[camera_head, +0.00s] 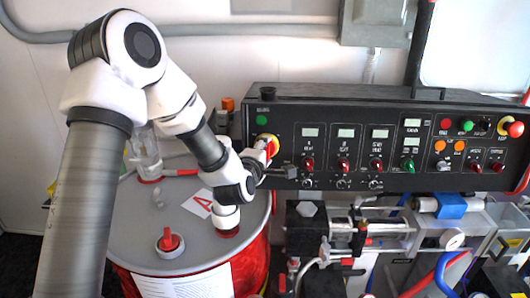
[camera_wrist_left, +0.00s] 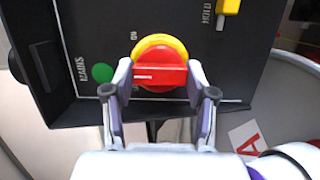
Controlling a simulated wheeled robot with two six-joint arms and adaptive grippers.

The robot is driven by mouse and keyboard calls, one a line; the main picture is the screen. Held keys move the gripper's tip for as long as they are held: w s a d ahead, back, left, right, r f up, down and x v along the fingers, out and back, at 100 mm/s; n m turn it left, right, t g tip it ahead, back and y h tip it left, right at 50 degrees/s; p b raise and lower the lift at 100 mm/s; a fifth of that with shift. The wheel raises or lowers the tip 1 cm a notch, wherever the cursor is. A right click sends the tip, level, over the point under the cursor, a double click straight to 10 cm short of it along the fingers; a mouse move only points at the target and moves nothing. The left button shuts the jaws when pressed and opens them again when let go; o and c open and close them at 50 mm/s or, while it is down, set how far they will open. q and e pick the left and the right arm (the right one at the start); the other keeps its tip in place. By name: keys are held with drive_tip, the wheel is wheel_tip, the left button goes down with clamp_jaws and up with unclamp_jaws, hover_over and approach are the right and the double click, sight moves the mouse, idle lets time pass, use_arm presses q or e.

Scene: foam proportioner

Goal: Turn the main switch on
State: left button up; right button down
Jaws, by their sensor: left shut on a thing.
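The main switch is a red handle (camera_wrist_left: 160,75) on a yellow round base (camera_wrist_left: 160,46), set in the black control panel (camera_head: 340,112). In the head view, the main switch (camera_head: 269,142) is at the panel's left end, partly hidden by my left gripper (camera_head: 266,156). In the left wrist view, the fingers of my left gripper (camera_wrist_left: 160,84) stand on either side of the red handle and grip it by its ends. The handle lies across the picture from finger to finger. A label reading ON is beside the base. My right gripper is not in view.
A green lamp (camera_wrist_left: 103,73) sits close to the left finger. Other knobs and displays fill the panel to the right. A red drum with a grey lid (camera_head: 140,225) stands below my left arm. Pumps and hoses (camera_head: 400,235) are under the panel.

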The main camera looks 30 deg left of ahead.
use_arm(q)
drive_tip(key=m+p, duration=0.1)
drive_tip(key=m, duration=0.1)
drive_tip(key=m+g+p, duration=0.1)
drive_tip(key=m, duration=0.2)
drive_tip(key=m+g+p, duration=0.1)
drive_tip(key=m, duration=0.2)
drive_tip(key=shift+w+r, duration=0.1)
drive_tip(key=shift+r, duration=0.15)
idle(0.4)
drive_tip(key=o, duration=1.2)
drive_tip(key=shift+c, duration=0.2)
drive_tip(key=shift+f+g, duration=0.15)
drive_tip(key=shift+g, duration=0.15)
drive_tip(key=v, duration=1.1)
drive_tip(key=shift+s+d, duration=0.25)
drive_tip(key=shift+s, duration=0.1)
